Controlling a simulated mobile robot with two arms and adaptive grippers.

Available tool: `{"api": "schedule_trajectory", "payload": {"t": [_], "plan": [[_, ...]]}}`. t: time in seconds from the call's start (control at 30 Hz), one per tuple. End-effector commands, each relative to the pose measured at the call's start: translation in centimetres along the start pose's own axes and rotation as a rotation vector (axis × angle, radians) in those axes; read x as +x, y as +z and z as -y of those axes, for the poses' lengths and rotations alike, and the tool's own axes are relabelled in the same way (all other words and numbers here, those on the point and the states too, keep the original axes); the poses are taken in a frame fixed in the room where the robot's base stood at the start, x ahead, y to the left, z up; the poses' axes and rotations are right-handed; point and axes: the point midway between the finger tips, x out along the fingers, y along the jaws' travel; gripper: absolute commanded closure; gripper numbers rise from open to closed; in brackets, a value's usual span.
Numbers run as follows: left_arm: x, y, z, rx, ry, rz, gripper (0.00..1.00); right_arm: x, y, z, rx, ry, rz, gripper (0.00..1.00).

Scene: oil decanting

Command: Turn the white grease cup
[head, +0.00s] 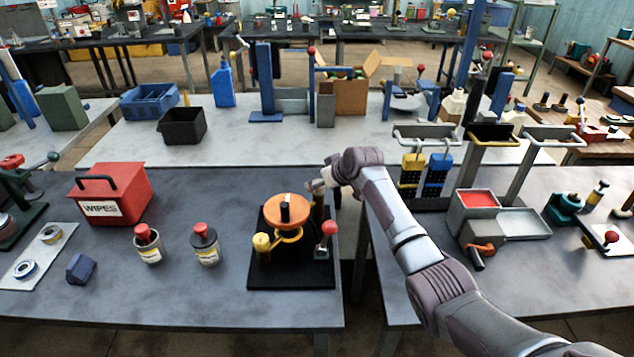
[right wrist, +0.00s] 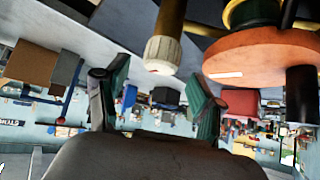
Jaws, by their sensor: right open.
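The white grease cup (right wrist: 162,54) is a ridged pale cap on a brass-brown post (right wrist: 172,18). In the head view, the cup (head: 317,186) sits at the back right of the orange-disc device (head: 287,208), beside my right gripper. My right gripper (right wrist: 155,98) is open, with its two green-and-black fingers apart. In the right wrist view, which looks upside down, the cup appears above the gap between the fingers, and I see no contact. The orange disc (right wrist: 262,58) is close on the right there. My left gripper is not in view.
The device stands on a black base (head: 290,280), with a yellow knob (head: 262,243) and a red ball lever (head: 329,228). A red wipes box (head: 113,195) and two red-capped canisters (head: 206,244) stand left of it. A gap between tables lies to its right.

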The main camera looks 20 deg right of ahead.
Motion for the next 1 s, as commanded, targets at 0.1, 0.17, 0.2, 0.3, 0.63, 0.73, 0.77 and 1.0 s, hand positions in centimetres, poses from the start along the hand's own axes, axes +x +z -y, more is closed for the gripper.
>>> {"api": "schedule_trajectory", "payload": {"t": [0.1,0.17,0.2,0.3,0.63,0.73,0.77,1.0], "plan": [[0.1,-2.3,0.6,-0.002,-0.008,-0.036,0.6,1.6,0.0,0.0,0.001,0.0,0.002,0.32],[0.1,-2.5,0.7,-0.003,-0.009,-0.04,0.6,2.2,0.0,0.0,0.001,-0.001,0.0,0.32],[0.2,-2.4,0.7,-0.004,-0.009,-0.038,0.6,2.5,0.0,0.0,0.001,-0.001,0.002,0.32],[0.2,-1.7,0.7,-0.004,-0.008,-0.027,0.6,3.1,0.0,0.0,0.0,0.0,0.0,0.32],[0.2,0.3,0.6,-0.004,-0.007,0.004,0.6,3.5,0.0,0.0,-0.001,0.001,0.0,0.32],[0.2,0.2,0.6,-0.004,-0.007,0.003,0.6,3.5,0.0,0.0,-0.001,0.001,0.0,0.35],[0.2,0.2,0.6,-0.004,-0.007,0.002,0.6,3.5,0.0,0.0,-0.001,0.001,0.0,0.4],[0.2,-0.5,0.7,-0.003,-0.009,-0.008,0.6,3.5,0.1,0.0,0.0,0.001,0.0,0.8]]}}
